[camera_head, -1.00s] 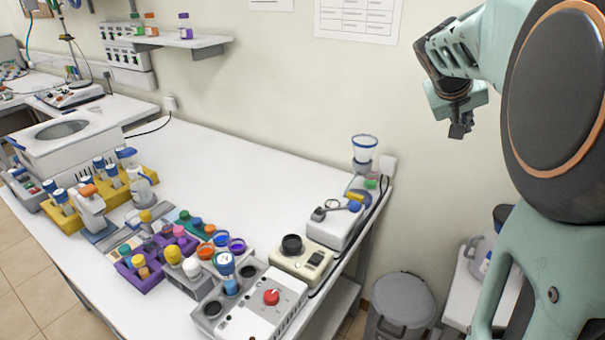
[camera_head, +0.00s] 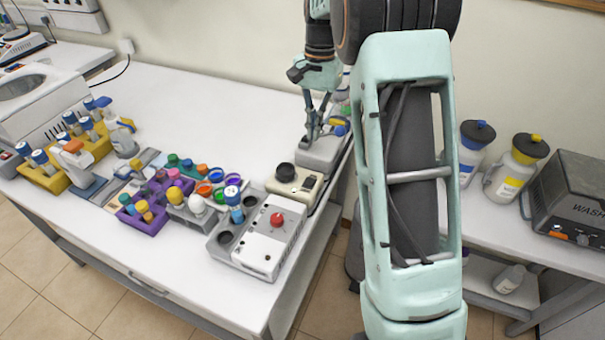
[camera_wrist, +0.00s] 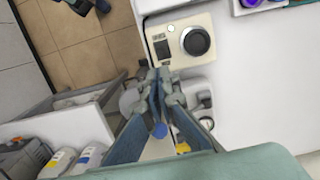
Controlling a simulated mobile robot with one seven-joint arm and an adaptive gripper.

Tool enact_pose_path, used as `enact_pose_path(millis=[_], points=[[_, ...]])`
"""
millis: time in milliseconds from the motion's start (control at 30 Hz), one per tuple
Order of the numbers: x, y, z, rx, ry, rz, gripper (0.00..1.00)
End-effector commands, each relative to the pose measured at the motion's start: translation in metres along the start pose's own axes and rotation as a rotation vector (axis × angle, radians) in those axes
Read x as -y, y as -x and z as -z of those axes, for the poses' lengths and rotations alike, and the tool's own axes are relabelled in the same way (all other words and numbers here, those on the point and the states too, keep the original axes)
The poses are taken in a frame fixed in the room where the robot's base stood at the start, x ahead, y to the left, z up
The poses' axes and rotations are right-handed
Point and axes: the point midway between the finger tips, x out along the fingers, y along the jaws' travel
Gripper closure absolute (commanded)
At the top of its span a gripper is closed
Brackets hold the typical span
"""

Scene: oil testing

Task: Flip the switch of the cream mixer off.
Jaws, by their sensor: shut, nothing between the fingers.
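The cream mixer (camera_head: 302,190) is a small cream box with a black round cup on top, near the right edge of the white table. In the wrist view the cream mixer (camera_wrist: 178,58) shows its black round top on the right and a dark switch (camera_wrist: 162,49) on the left of its face. The switch's position is too small to tell. My gripper (camera_head: 312,137) is shut and empty, pointing down over the light grey device behind the mixer. In the wrist view my gripper (camera_wrist: 160,75) has its fingertips beside the mixer's edge, apparently above it and not touching.
A white unit with a red knob (camera_head: 277,219) stands in front of the mixer. A light grey device (camera_head: 318,154) stands behind it. Racks of vials (camera_head: 150,222) fill the table's left front. The table's back middle is clear (camera_head: 210,100). A side table holds jugs (camera_head: 515,170).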

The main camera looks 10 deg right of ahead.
Motion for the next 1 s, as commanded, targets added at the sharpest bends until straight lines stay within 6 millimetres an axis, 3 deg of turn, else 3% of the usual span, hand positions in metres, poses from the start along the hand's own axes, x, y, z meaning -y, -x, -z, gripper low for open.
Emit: enact_pose_path(millis=[367, 533, 1000], points=[[0.002, -0.001, -0.002, 0.011, -0.003, 0.005, 1.00], [0.002, -0.012, -0.002, 0.012, -0.002, 0.003, 1.00], [0.002, -0.104, -0.004, 0.014, -0.002, 0.002, 1.00]])
